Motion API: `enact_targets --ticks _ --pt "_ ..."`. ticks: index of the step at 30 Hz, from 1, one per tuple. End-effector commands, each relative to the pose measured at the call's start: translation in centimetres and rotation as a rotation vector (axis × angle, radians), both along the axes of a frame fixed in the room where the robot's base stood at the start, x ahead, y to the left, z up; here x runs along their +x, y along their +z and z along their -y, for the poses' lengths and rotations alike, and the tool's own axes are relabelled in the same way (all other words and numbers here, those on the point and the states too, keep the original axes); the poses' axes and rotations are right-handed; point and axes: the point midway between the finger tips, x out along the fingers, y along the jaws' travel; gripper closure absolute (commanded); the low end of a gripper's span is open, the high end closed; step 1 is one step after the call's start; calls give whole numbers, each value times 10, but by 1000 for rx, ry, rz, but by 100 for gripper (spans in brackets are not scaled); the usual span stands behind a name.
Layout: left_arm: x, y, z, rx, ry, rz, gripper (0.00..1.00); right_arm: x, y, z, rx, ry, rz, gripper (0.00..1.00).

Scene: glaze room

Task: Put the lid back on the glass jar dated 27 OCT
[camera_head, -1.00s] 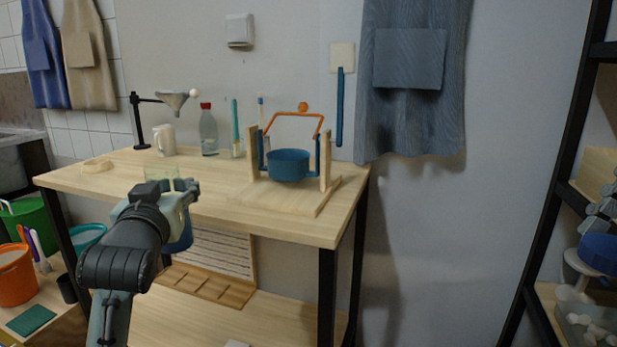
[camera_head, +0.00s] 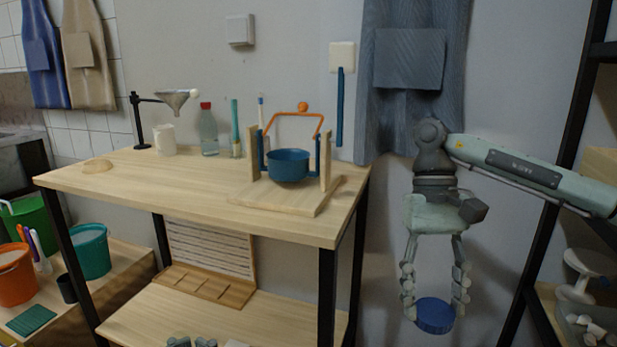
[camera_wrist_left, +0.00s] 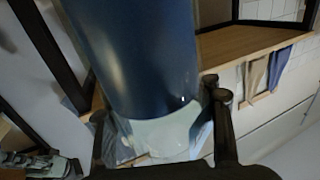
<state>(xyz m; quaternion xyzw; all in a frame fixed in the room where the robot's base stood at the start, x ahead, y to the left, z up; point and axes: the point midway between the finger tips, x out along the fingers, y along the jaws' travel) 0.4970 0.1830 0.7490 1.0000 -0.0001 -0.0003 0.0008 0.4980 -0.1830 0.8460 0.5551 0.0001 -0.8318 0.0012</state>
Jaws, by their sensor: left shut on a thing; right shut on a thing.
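The lid is a blue disc (camera_head: 435,315) held low between the fingertips of my right gripper (camera_head: 434,300), which points down at the right of the head view. My right gripper is shut on it, to the right of the table. In the left wrist view a glass jar (camera_wrist_left: 135,50) with dark blue contents and a clear, pale end fills the middle. My left gripper (camera_wrist_left: 165,135) is shut around it there. In the head view only the tops of my left gripper (camera_head: 192,342) show at the bottom edge; the jar is not clearly visible. No date label is readable.
Buckets stand at the left. A black-framed shelf (camera_head: 545,195) is at the right.

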Motion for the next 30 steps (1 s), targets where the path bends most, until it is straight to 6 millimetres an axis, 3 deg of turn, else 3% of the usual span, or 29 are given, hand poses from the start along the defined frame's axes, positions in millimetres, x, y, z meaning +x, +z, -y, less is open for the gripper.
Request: enact_targets --ticks 17,30 --pt "0 4 5 4 -30 9 100 0 0 0 1 -3 0 58" --pt "-10 9 71 9 -372 6 100 0 0 0 1 -3 0 58"
